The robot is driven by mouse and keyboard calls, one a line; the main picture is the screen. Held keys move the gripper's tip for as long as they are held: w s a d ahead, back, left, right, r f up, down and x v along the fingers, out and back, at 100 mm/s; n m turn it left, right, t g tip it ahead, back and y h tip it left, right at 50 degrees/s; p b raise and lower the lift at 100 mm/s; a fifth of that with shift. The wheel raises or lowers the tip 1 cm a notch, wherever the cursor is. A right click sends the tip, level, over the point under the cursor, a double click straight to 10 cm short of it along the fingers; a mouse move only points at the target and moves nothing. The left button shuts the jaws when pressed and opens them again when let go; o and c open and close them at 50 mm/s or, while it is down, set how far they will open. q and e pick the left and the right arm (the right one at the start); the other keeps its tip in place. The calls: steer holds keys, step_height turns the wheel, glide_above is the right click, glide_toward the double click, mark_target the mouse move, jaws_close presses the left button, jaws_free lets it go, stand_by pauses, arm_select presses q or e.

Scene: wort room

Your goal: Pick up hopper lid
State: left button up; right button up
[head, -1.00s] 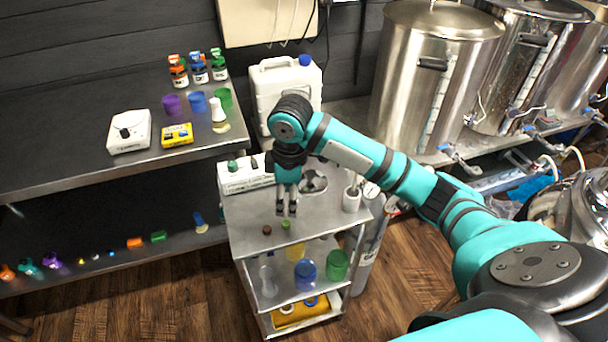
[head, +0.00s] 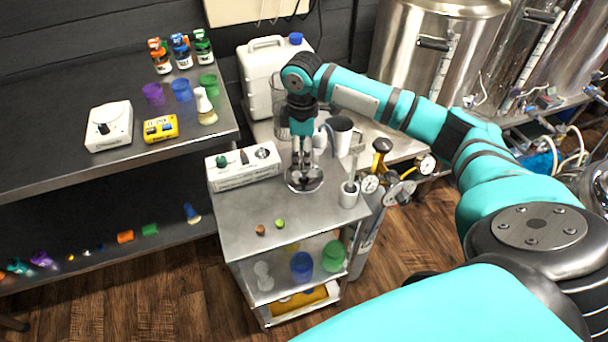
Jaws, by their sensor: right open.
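A round, shiny disc (head: 304,183), which looks like the hopper lid, lies on the steel top of the cart (head: 240,215) near its back right. My right gripper (head: 301,170) points straight down over the disc and hides part of it. Its fingers are open, with the tips at or just above the disc. I cannot tell whether they touch it. My left gripper is not in view.
A white control box (head: 243,166) stands left of the gripper. A white cup with a tool (head: 349,194) stands close on the right. Two small caps, brown (head: 260,230) and green (head: 279,223), lie near the front. Gauges (head: 381,165) stand right of the cart.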

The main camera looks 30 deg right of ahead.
mark_target(304, 174)
steer(key=shift+f, duration=0.95)
steer(key=f, duration=0.3)
steer(key=shift+d+f+p, duration=0.2)
steer(key=shift+f+p, duration=0.15)
steer(key=shift+p, duration=0.05)
steer(key=shift+f, duration=0.55)
steer(key=shift+c, duration=0.5)
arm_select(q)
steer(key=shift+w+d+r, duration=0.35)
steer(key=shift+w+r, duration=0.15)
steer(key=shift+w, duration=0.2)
arm_select(e)
jaws_close()
